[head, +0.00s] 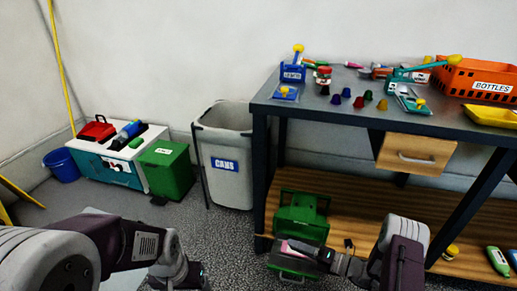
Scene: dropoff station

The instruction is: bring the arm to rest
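My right arm comes in at the lower right, and its gripper (290,247) points left in front of the table's lower shelf. A small pinkish patch shows at its tip; I cannot tell whether it is part of the gripper or something behind it, nor whether the fingers are open. My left arm comes in from the lower left. Its gripper (190,277) is low at the bottom edge, partly cut off, over the grey floor, and its fingers cannot be made out.
A dark table (335,107) holds small tools, coloured pieces and an orange crate (449,79) labelled BOTTLES. A green case (301,212) is on its wooden lower shelf (350,215), close behind my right gripper. A grey CANS bin (226,147), green bin (166,170) and blue bucket (62,166) stand left.

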